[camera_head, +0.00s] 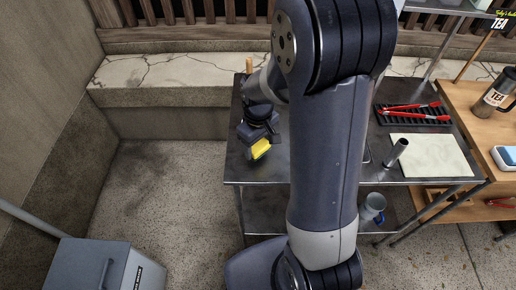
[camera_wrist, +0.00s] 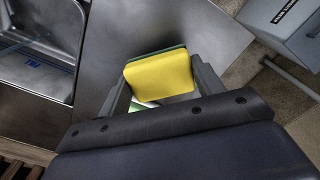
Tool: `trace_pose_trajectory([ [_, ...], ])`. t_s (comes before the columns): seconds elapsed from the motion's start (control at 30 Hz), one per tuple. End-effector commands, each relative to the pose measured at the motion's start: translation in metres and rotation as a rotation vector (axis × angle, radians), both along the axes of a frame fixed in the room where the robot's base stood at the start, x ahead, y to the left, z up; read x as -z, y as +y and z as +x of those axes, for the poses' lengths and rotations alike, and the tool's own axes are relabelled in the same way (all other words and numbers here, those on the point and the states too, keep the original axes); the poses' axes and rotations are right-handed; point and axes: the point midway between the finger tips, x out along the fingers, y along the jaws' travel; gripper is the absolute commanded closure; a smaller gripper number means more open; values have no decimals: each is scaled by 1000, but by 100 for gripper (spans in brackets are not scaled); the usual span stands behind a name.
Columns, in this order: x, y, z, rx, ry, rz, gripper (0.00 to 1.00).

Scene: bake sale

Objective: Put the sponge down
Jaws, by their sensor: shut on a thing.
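The sponge (camera_head: 260,149) is yellow, with a dark green layer along one edge in the wrist view (camera_wrist: 160,77). My gripper (camera_head: 263,138) is shut on it, with a finger on either side of the sponge in the wrist view (camera_wrist: 162,82). The sponge is over the left part of the metal table (camera_head: 240,172) in the head view. I cannot tell whether it touches the tabletop. My arm hides the middle of the table in the head view.
A metal sink basin (camera_wrist: 38,45) shows in the wrist view. Red tongs (camera_head: 415,117) lie on a black rack, beside a pale mat (camera_head: 440,155) and a metal cylinder (camera_head: 396,152). A grey bin (camera_head: 95,265) stands at lower left.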

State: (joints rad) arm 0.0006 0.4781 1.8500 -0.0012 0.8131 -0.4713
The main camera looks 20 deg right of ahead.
Motion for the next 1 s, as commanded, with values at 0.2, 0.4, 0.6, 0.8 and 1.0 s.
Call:
trace_pose_trajectory([
  [0.2,27,0,-1,0,4,0,55],
  [0.4,30,0,0,0,0,0,55],
  [0.6,34,0,0,0,0,0,55],
  [0.8,32,0,0,0,0,0,22],
  [1.0,32,0,0,0,0,0,15],
])
